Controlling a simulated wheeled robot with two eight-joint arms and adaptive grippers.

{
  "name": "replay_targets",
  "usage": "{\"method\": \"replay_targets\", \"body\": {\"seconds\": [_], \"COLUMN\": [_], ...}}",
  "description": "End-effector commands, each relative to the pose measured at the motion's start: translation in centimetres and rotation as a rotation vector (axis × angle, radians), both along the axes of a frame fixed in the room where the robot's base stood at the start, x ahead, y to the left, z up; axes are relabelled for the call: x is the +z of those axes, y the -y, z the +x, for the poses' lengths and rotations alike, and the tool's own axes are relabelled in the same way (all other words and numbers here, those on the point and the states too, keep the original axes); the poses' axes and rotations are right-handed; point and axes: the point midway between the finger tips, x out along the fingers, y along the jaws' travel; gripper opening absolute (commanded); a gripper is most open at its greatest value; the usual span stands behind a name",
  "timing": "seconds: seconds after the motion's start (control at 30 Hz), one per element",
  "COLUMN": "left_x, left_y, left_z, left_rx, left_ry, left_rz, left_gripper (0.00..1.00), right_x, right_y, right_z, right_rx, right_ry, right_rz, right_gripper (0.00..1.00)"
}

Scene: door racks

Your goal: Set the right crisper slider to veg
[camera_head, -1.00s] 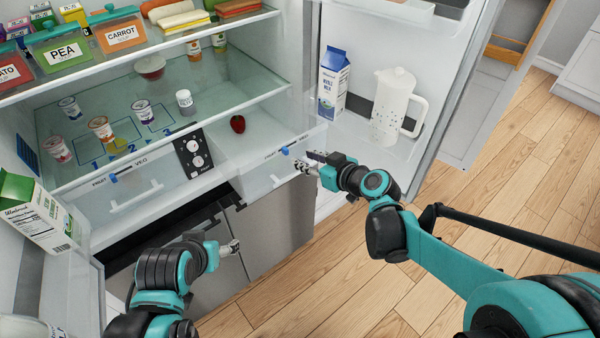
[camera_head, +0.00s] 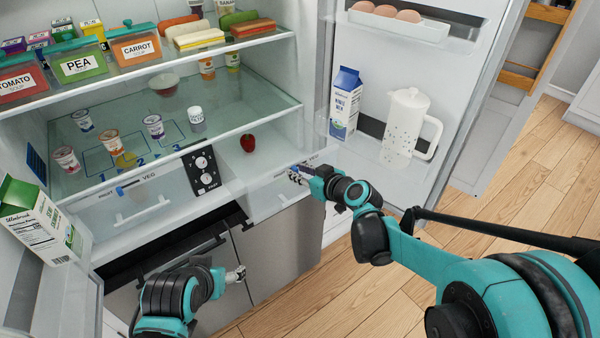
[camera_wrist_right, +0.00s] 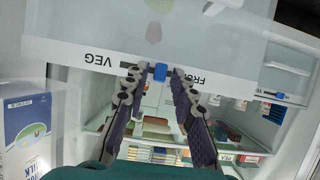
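The right crisper drawer (camera_head: 268,206) has a slot with FRUIT at its left end and VEG at its right in the head view. Its blue slider (camera_wrist_right: 160,72) shows in the wrist view between my right fingertips, roughly mid-slot; VEG (camera_wrist_right: 97,60) is on the left in that upside-down view. My right gripper (camera_wrist_right: 157,77) is open, one finger on each side of the slider; I cannot tell whether they touch it. In the head view, the right gripper (camera_head: 297,175) largely hides the slider. My left gripper (camera_head: 236,274) hangs low before the fridge; its opening is unclear.
The left crisper has its own blue slider (camera_head: 120,191). A control panel (camera_head: 203,170) sits between the drawers. The open fridge door with a milk carton (camera_head: 345,104) and a white pitcher (camera_head: 405,122) stands right of my right gripper.

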Motion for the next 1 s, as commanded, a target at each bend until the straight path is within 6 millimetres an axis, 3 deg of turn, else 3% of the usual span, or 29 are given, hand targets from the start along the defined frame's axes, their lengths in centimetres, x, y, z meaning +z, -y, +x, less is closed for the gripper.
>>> {"method": "replay_targets", "body": {"seconds": [0.03,0.07,0.33,0.6,0.87,0.9,1.0], "left_x": [0.0,0.0,0.0,0.0,0.0,0.0,0.0], "left_y": [0.0,0.0,0.0,0.0,0.0,0.0,0.0], "left_z": [0.0,0.0,0.0,0.0,0.0,0.0,0.0], "left_rx": [0.000,0.000,0.000,0.000,0.000,0.000,0.000], "left_ry": [0.000,0.000,0.000,0.000,0.000,0.000,0.000], "left_rz": [0.000,0.000,0.000,0.000,0.000,0.000,0.000], "left_gripper": [0.71,0.71,0.71,0.71,0.71,0.71,0.71], "right_x": [0.0,0.0,0.0,-0.1,0.0,0.0,-0.1], "right_y": [0.0,0.0,0.3,3.6,3.9,3.9,3.9], "right_z": [0.0,0.0,0.2,2.6,2.8,2.8,2.8], "right_rx": [0.000,0.000,-0.001,-0.003,-0.002,-0.002,-0.003], "right_ry": [0.000,0.000,0.000,-0.001,0.000,0.000,-0.001], "right_rz": [0.000,0.000,0.000,-0.001,-0.003,-0.003,-0.002], "right_gripper": [0.06,0.00,0.00,0.00,0.00,0.13,0.33]}}
